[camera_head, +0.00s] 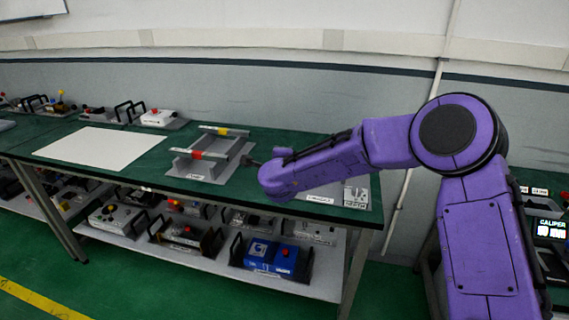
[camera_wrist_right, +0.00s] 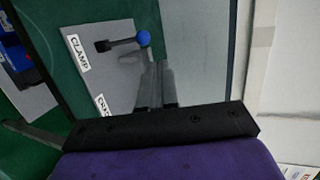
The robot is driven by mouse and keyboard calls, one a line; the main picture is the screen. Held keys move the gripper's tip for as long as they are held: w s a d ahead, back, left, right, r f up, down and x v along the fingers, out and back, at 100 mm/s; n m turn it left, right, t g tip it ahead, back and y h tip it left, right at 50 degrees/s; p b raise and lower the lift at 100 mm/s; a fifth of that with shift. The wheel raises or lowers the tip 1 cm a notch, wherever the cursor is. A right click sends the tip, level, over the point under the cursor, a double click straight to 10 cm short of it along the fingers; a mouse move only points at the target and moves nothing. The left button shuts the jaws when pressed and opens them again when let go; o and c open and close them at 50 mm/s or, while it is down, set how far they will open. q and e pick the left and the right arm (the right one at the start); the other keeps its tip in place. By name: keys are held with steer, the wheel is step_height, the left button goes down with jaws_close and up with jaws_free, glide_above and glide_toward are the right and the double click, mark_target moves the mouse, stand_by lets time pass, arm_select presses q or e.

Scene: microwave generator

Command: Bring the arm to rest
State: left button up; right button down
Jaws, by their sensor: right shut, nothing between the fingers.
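My right arm (camera_head: 320,160) is purple and reaches from the right over the green-topped table (camera_head: 240,148). My right gripper (camera_head: 250,161) is small and dark in the head view, beside the grey rack with red and yellow parts. In the right wrist view my right gripper (camera_wrist_right: 158,68) has its fingers together with nothing between them. A blue ball knob (camera_wrist_right: 144,38) on a black handle shows near the fingertips, above a grey board labelled CLAMP (camera_wrist_right: 85,60). I cannot tell its exact distance from the fingers. My left gripper is not in view.
A grey rack (camera_head: 186,165) stands left of my right gripper. A white sheet (camera_head: 100,147) lies on the table's left part. A labelled grey plate (camera_head: 355,192) lies at the right end. The lower shelf (camera_head: 310,287) holds several devices. A wall runs behind.

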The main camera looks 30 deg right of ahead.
steer(key=shift+s+r, duration=0.2)
steer(key=shift+s, duration=0.25)
steer(key=shift+w, duration=0.1)
